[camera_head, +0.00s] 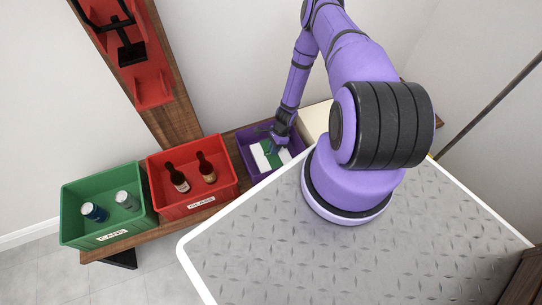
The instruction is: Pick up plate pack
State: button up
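My gripper (276,146) is at the far end of my purple arm, low over the purple bin (246,158) on the wooden bench. In the bin lie white pieces (258,154) with a green one (271,157) between them; these may be the plate pack, but they are too small to be sure. The gripper is at or just above these things and covers part of them. I cannot tell whether its fingers are open, or whether it touches anything.
A red bin labelled GLASS (198,208) holds two dark bottles (177,178). A green bin labelled CANS (112,237) holds two cans (94,212). The bins stand side by side on a wooden bench (160,229). A red wall rack (150,88) rises behind.

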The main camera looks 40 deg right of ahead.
grip_shut()
jog(key=shift+r, duration=0.1)
